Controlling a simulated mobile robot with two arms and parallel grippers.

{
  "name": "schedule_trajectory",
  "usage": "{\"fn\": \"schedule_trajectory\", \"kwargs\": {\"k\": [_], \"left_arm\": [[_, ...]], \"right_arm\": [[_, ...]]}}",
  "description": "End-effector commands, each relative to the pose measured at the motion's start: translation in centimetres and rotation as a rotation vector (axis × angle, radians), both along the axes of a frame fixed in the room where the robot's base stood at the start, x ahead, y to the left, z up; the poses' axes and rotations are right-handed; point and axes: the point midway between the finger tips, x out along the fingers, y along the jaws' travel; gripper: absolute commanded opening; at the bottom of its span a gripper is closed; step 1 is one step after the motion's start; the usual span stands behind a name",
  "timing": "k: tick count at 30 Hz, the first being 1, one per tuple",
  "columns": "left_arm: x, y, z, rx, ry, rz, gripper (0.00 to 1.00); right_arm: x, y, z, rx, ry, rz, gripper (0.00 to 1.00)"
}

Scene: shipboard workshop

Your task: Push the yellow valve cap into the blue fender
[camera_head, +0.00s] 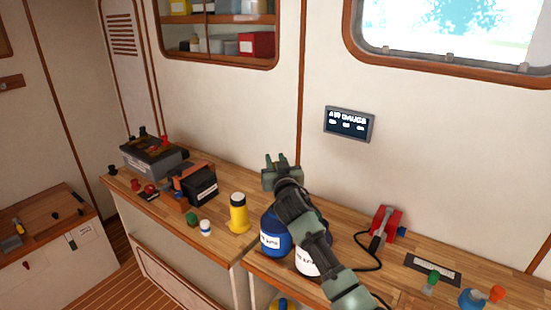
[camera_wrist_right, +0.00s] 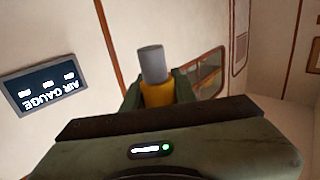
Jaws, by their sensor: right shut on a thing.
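My right gripper (camera_head: 276,160) is raised above the bench against the wall. In the wrist view my right gripper (camera_wrist_right: 158,92) is shut on the yellow valve cap (camera_wrist_right: 158,95), a yellow piece with a grey cylindrical end pointing away. In the head view the cap is hidden by the gripper. The blue fender (camera_head: 275,234), a rounded blue body with a white label, stands on the bench below the gripper. My right arm covers part of its right side. The cap and the fender are well apart. My left gripper is not in view.
A white labelled body (camera_head: 308,262) stands beside the blue fender, partly behind my arm. A yellow cylinder with a dark top (camera_head: 238,213) stands left of it. A red device (camera_head: 386,222) with a black cable lies to the right. An air gauge (camera_head: 348,124) hangs on the wall.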

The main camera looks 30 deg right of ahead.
Motion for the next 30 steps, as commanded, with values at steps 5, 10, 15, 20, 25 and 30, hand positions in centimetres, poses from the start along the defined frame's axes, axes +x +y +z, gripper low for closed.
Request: {"fn": "schedule_trajectory", "kwargs": {"k": [5, 10, 15, 20, 25, 30], "left_arm": [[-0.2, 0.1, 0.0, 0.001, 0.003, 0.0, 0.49], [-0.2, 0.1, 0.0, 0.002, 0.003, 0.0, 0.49], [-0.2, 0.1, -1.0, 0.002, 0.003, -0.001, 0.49], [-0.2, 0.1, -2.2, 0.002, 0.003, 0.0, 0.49], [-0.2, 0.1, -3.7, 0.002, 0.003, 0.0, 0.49], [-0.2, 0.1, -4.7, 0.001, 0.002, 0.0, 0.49]], "right_arm": [[0.0, 0.0, 0.0, 0.0, -0.001, 0.0, 0.0], [-0.1, 0.1, -0.1, 0.002, -0.001, 0.002, 0.0], [-0.1, 0.1, -1.1, 0.001, 0.0, 0.001, 0.0], [-0.1, 0.1, -2.6, 0.003, -0.001, 0.001, 0.0], [-0.1, 0.1, -4.3, 0.001, -0.002, 0.002, 0.0], [-0.1, 0.1, -5.5, 0.001, -0.001, 0.002, 0.0]]}}
